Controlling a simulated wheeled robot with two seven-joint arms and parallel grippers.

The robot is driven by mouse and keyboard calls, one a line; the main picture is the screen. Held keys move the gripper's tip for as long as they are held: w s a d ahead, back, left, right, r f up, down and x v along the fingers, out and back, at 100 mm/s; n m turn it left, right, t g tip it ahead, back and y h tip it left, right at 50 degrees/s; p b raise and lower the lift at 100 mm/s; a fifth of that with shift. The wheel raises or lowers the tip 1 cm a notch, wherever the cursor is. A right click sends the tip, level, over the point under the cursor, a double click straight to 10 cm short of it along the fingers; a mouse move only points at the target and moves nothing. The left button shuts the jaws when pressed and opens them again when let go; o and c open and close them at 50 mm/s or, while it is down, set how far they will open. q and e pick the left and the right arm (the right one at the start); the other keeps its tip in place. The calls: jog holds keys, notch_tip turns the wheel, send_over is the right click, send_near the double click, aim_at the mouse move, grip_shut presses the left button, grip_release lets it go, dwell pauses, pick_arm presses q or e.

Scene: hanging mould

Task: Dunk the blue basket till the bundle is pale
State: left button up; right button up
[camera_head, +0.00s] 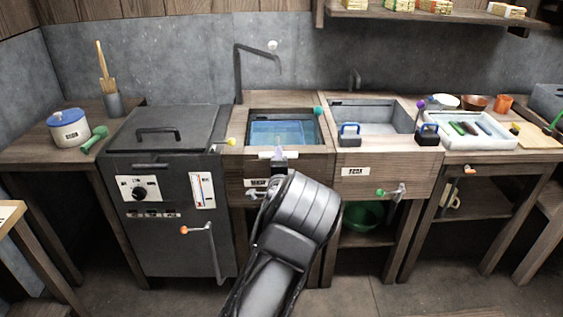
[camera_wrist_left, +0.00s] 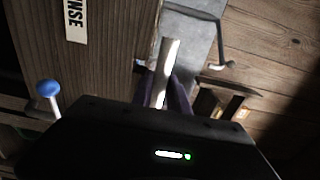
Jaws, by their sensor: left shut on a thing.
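My left gripper (camera_head: 278,160) is at the front rim of the middle basin (camera_head: 313,143). It is shut on a pale bar, which shows between its dark fingers in the left wrist view (camera_wrist_left: 165,75). I cannot tell what the bar belongs to. A blue rectangular shape (camera_head: 283,132) lies in the basin's water and may be the blue basket; its outline is unclear. No bundle can be made out. My right gripper is not in view.
A dark lidded unit (camera_head: 165,130) with a crank stands left of the basin. The right-hand basin (camera_head: 375,115) is beside it, then a white tray (camera_head: 470,130). A black tap (camera_head: 255,50) rises behind. A blue knob (camera_wrist_left: 48,88) shows in the wrist view.

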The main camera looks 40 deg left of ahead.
pick_arm(q)
notch_tip(320, 180, up, 12)
jog(key=p, duration=0.7)
jog(key=shift+w+a+r, duration=0.1)
notch_tip(320, 180, down, 16)
jog(key=b, duration=1.2)
